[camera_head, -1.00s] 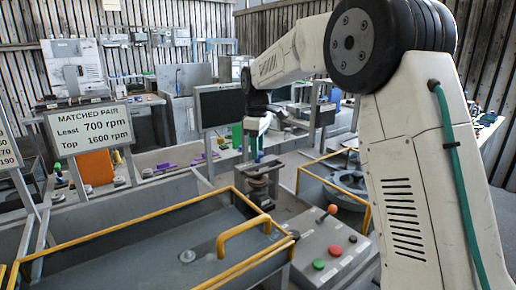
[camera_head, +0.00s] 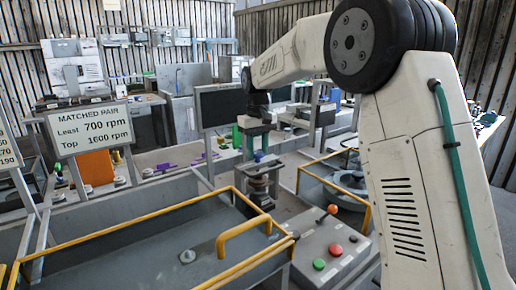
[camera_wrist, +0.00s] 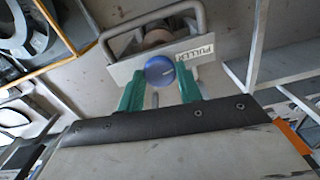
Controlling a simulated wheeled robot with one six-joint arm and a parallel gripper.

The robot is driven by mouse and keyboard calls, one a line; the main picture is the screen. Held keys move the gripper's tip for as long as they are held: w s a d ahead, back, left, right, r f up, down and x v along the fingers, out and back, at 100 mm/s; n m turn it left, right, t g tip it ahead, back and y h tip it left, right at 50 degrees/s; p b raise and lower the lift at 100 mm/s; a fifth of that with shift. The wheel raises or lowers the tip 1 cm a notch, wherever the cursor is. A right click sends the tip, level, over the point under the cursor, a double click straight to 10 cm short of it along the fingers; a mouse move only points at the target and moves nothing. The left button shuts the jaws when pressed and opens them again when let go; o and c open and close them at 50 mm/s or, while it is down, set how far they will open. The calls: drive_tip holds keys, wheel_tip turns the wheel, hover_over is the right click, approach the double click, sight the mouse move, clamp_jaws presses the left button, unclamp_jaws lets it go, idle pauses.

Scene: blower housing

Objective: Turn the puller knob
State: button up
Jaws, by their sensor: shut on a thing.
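The puller knob (camera_wrist: 159,71) is a round blue knob in front of a pale plate (camera_wrist: 122,72) marked "PULLER", seen in the wrist view. My gripper (camera_wrist: 160,82) has green fingers, one on each side of the knob, and is shut on it. In the head view the blue knob (camera_head: 259,156) shows small between the fingers of my gripper (camera_head: 257,152), on top of the puller stand. A pointer or mark on the knob is too small to read.
A yellow-railed tray (camera_head: 130,250) lies in front, with a control box (camera_head: 330,250) at its right. A second yellow-railed bin (camera_head: 330,190) stands right of the puller. A dark screen (camera_head: 220,106) stands behind it. A sign (camera_head: 90,124) reads 700 to 1600 rpm.

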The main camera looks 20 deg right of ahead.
sight(258, 152)
drive_tip(key=m, duration=0.5)
drive_tip(key=shift+r+m, duration=0.1)
drive_tip(key=shift+m, duration=2.4)
drive_tip(key=o, duration=1)
wheel_tip(258, 152, up, 8)
drive_tip(key=shift+f, duration=0.1)
drive_tip(key=shift+w, duration=0.1)
